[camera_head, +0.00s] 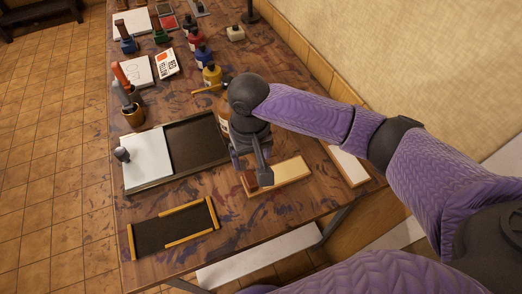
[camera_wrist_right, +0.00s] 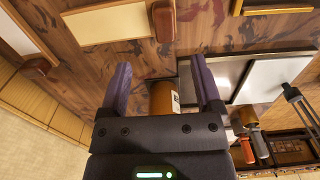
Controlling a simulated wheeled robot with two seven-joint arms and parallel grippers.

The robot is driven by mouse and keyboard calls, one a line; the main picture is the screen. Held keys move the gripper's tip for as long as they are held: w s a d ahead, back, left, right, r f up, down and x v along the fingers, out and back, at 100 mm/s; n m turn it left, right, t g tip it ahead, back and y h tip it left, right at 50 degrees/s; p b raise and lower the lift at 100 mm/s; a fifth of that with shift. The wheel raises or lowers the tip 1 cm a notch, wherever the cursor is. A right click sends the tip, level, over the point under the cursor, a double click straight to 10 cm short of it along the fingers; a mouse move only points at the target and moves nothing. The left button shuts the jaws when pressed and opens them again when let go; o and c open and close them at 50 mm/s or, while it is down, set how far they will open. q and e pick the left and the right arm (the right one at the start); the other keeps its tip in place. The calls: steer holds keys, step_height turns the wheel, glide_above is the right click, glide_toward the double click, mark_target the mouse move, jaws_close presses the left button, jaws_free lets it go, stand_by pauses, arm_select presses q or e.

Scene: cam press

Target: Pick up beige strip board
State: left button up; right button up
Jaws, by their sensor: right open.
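A beige strip board (camera_head: 285,178) with a brown block (camera_head: 250,180) at one end lies flat near the table's front right corner. In the right wrist view the board (camera_wrist_right: 108,23) and its brown block (camera_wrist_right: 164,20) lie beyond the fingertips. My right gripper (camera_head: 256,172) is above the block end and hides part of it in the head view. Its fingers (camera_wrist_right: 161,64) are apart and nothing is between their tips. I cannot tell the exact height gap. My left gripper is in neither view.
An amber bottle (camera_wrist_right: 163,98) stands close to my right gripper. A dark tray (camera_head: 196,147) with a white sheet (camera_head: 148,158) is left of it. A black board with yellow edges (camera_head: 172,231) lies in front. A white panel (camera_head: 347,164) lies to the right.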

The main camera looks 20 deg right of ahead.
mark_target(250, 177)
steer(key=f+b, duration=0.1)
steer(key=f, duration=0.2)
steer(key=f+b, duration=0.1)
steer(key=f, duration=0.2)
steer(key=f+b, duration=0.1)
steer(key=f, duration=0.2)
steer(key=shift+a+f+b, duration=0.2)
steer(key=shift+a+b, duration=0.1)
steer(key=shift+b, duration=0.05)
steer(key=shift+f, duration=0.15)
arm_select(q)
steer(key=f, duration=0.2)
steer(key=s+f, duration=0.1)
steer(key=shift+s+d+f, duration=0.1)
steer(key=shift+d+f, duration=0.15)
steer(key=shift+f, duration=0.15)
arm_select(e)
steer(key=shift+c, duration=1)
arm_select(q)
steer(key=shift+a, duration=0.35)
arm_select(e)
jaws_close()
